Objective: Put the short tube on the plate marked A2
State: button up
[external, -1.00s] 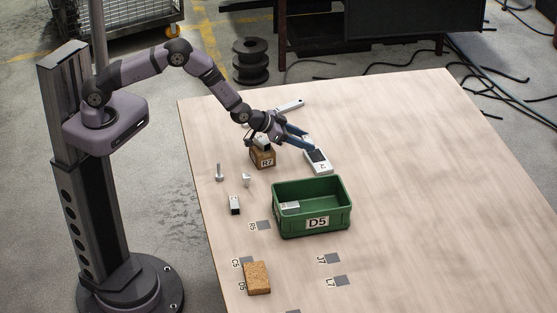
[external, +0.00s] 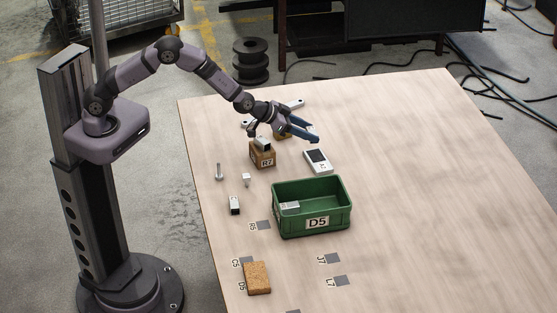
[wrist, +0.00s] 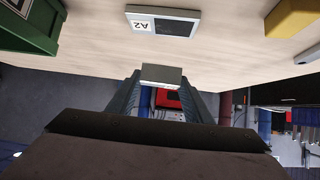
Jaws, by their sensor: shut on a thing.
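My gripper (external: 316,138) is in the air behind the plate marked A2 (external: 318,161), clear of the table. In the wrist view its fingers (wrist: 161,80) are shut on a pale grey metal piece, which looks like the short tube (wrist: 161,74). Its open ends do not show, and in the external view I cannot make it out between the fingers. The A2 plate, white with a dark square, lies flat on the table and shows bare; it also appears at the top of the wrist view (wrist: 144,23).
A green bin marked D5 (external: 335,219) with a pale piece inside stands in front of the plate. A brown block marked R7 (external: 263,160) carries a metal piece. A square tube (external: 235,205), a bolt (external: 219,172) and a cork-coloured block (external: 257,278) lie left. The table's right side is clear.

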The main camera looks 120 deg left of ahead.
aim_at(315, 132)
jog(key=shift+w+a+r+n+g+y+b, duration=0.15)
jog(key=shift+w+r+n+b, duration=0.1)
jog(key=shift+w, duration=0.15)
jog(key=shift+w+a+r+n+g+y+b, duration=0.1)
jog(key=shift+w+a+r+n+g+y, duration=0.05)
jog(key=shift+w+n, duration=0.15)
jog(key=shift+w+a+r, duration=0.4)
jog(key=shift+a+r, duration=0.05)
jog(key=shift+r, duration=0.2)
jog(key=shift+f, duration=0.1)
jog(key=shift+d+f+m, duration=0.1)
jog(key=shift+d+m, duration=0.1)
jog(key=shift+m, duration=0.25)
notch_tip(315, 132, down, 6)
jog(key=b, duration=0.3)
jog(key=shift+r, duration=0.2)
jog(key=shift+f+b, duration=0.35)
jog(key=shift+f, duration=1.85)
